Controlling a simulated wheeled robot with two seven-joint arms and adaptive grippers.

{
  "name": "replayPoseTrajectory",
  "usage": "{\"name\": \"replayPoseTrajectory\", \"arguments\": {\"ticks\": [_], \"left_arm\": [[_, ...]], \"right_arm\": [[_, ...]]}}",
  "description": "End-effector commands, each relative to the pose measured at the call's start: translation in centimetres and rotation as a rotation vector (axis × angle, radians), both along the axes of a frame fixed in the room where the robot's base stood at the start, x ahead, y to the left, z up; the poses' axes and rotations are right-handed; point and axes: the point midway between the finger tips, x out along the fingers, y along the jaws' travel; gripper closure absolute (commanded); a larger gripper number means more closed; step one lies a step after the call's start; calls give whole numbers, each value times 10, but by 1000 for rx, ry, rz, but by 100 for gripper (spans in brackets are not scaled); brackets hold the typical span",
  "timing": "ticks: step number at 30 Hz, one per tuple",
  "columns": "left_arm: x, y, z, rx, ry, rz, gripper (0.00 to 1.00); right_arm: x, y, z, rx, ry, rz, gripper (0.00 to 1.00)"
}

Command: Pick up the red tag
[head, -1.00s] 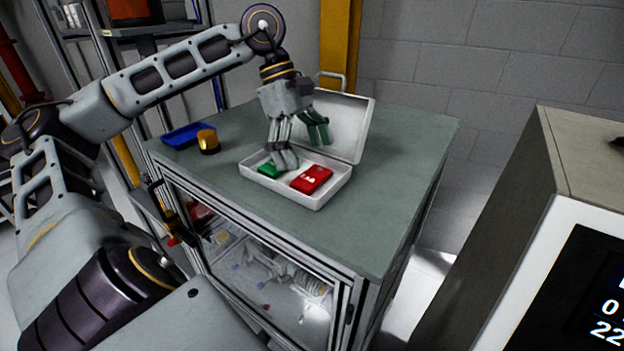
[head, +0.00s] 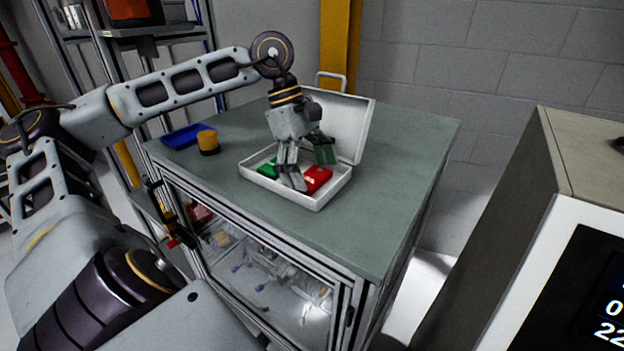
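The red tag (head: 318,178) lies in the right part of a white open case (head: 315,204) on the cabinet top. A green tag (head: 268,169) lies to its left in the same case. My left gripper (head: 308,170) points down over the case with its fingers spread apart. One finger covers the left part of the red tag; the other is behind, toward the lid. I cannot tell whether the fingers touch the tag. My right gripper is not in view.
The case's raised lid (head: 347,125) stands behind the gripper. A blue tray (head: 186,136) and a yellow-and-black cylinder (head: 208,142) sit to the left on the green-grey cabinet top (head: 385,190). The top's right side is clear. A box with a display (head: 570,260) stands at right.

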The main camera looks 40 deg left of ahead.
Motion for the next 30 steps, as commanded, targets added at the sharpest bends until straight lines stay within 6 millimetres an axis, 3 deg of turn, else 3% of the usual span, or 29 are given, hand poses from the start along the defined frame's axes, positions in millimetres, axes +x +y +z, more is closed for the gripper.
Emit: {"name": "replayPoseTrajectory", "arguments": {"ticks": [1,7,20,30], "left_arm": [[0,0,0,0,0,0,19],[0,0,0,0,0,0,44],[0,0,3,0,1,0,44],[0,0,26,-1,0,-1,44]], "right_arm": [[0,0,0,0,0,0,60],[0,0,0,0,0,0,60],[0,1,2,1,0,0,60],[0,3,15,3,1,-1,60]]}}
